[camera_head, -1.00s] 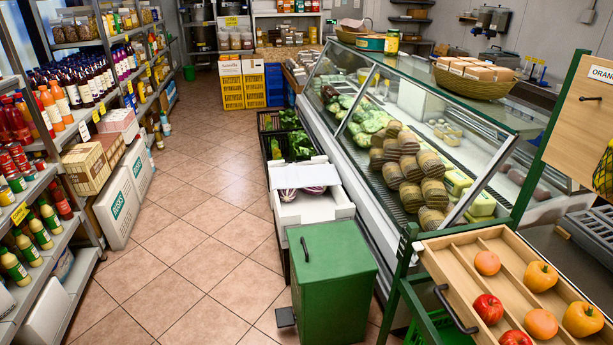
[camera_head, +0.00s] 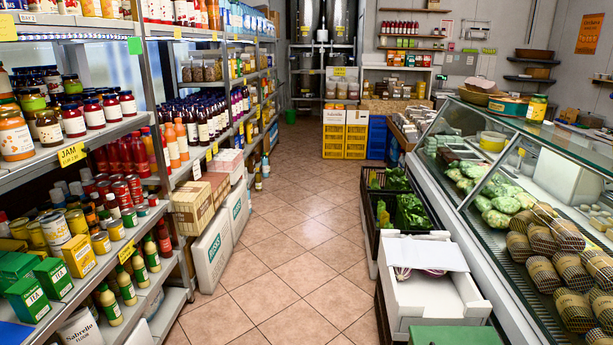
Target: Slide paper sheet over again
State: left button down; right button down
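A white paper sheet (camera_head: 428,252) lies over the far part of a white crate (camera_head: 436,306) on the aisle's right side. The stem ends and a strip of purple eggplants (camera_head: 404,272) show at the sheet's near edge. The rest of the eggplants is hidden under the sheet. The near part of the crate top looks white and bare. Neither of my grippers shows in this view.
A green bin lid (camera_head: 455,336) stands just in front of the crate. Black crates of greens (camera_head: 384,213) are behind it, and the glass deli counter (camera_head: 500,205) is to its right. Stocked shelves (camera_head: 75,160) line the left. The tiled aisle (camera_head: 285,265) between is clear.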

aim_at(409, 252)
jog(key=i+j+u, duration=0.1)
jog(key=i+j, duration=0.15)
jog(key=i, duration=0.35)
jog(key=i+j+u, duration=0.15)
jog(key=i, duration=0.5)
jog(key=i+j+u, duration=0.1)
jog(key=i, duration=0.55)
jog(key=i+l+z, duration=0.1)
jog(key=i+z, duration=0.8)
jog(key=i+j+z, duration=0.15)
jog(key=i+z, duration=0.15)
jog(key=z, duration=0.15)
jog(key=i+j+z, duration=0.3)
jog(key=z, duration=0.15)
